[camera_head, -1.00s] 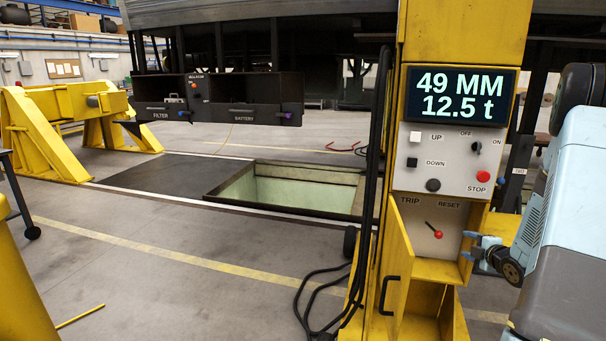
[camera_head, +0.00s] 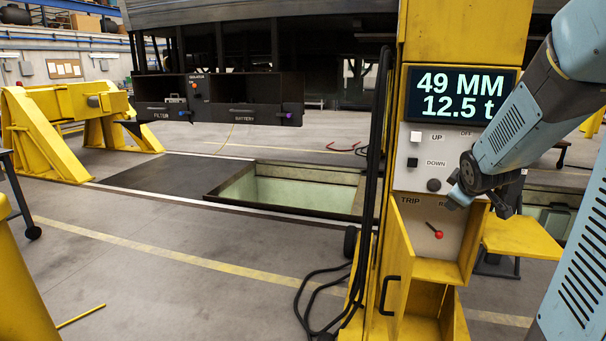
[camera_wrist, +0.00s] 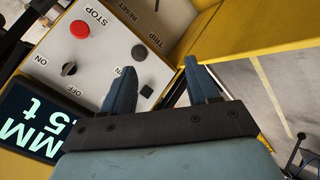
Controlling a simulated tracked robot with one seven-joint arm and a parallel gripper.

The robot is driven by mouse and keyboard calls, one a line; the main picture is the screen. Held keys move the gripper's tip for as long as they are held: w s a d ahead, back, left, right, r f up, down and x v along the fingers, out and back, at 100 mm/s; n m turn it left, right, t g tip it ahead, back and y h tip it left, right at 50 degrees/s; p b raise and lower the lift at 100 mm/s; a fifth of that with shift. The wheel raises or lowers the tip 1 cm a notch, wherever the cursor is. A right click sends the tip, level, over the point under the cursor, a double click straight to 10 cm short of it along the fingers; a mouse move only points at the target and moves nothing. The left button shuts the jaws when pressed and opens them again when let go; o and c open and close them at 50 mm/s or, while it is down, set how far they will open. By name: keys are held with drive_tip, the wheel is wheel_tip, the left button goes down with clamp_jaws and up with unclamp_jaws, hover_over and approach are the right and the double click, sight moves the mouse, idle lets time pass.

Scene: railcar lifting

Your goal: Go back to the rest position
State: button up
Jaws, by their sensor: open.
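My gripper (camera_head: 478,200) is in front of the control panel (camera_head: 412,178) on the yellow column (camera_head: 470,30) in the head view. It is open, and nothing shows between its fingers. My forearm covers the panel's right side, so the ON knob and the STOP button are hidden there. In the wrist view the gripper (camera_wrist: 150,72) is open in front of the panel. The red STOP button (camera_wrist: 79,29), the ON/OFF knob (camera_wrist: 68,69) and a black square button (camera_wrist: 147,91) show there. I cannot tell how far the fingertips are from the panel.
A yellow shelf (camera_head: 525,237) is at right. An open pit (camera_head: 285,188) and black cables (camera_head: 318,300) lie left of the column. The display (camera_head: 450,95) reads 49 MM, 12.5 t.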

drive_tip(key=s+a+r+m+g+y, duration=0.1)
drive_tip(key=s+a+r+m, duration=0.1)
drive_tip(key=s+a, duration=0.3)
drive_tip(key=s+a+r+m+g+y, duration=0.1)
drive_tip(key=s+a+m, duration=0.2)
drive_tip(key=s, duration=0.9)
drive_tip(key=s+a+r+m+g+y, duration=0.1)
drive_tip(key=s+a+r+m+g, duration=0.1)
drive_tip(key=s+a, duration=0.6)
drive_tip(key=shift+s+a+r+m, duration=0.15)
drive_tip(key=shift+s+r+m, duration=0.2)
drive_tip(key=shift+s, duration=0.25)
